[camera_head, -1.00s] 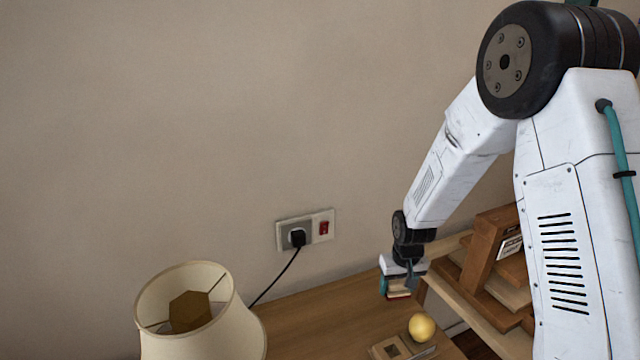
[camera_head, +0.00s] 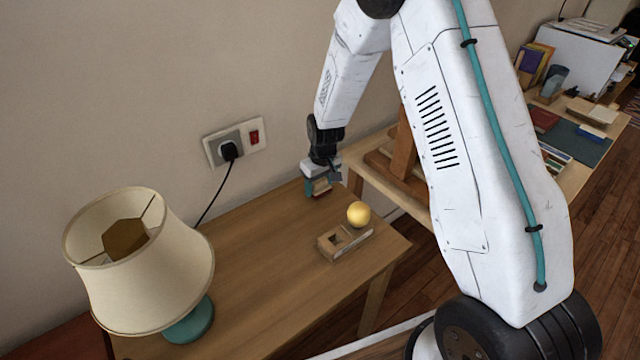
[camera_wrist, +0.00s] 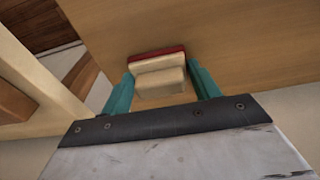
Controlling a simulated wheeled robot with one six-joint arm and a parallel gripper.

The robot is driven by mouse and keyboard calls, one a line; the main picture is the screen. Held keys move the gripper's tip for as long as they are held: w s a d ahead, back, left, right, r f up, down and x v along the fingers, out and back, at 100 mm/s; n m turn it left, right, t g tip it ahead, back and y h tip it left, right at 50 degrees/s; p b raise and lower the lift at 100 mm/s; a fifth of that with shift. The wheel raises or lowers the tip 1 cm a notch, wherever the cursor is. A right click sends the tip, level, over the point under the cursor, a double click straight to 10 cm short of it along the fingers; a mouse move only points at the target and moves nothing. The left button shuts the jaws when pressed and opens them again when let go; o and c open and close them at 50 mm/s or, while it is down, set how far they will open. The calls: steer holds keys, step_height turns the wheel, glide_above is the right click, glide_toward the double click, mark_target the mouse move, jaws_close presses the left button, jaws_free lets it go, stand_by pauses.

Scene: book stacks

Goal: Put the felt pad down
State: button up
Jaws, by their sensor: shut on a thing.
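The felt pad (camera_wrist: 157,62) shows in the wrist view as a pale block with a dark red layer along its far side. My gripper (camera_wrist: 161,78) is shut on it, with a teal finger at each end of the pale block. In the head view my gripper (camera_head: 318,188) points down at the back right corner of the wooden table (camera_head: 270,250). The pad (camera_head: 321,186) is small and partly hidden there by the fingers. I cannot tell whether it touches the tabletop.
A yellow ball (camera_head: 358,214) sits at a wooden block with a square hole (camera_head: 338,243), near the gripper. A cream lamp (camera_head: 140,260) stands at the left. A wooden shelf piece (camera_head: 385,165) adjoins on the right. The middle of the table is clear.

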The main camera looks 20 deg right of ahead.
steer(key=shift+f, duration=0.25)
steer(key=o, duration=0.9)
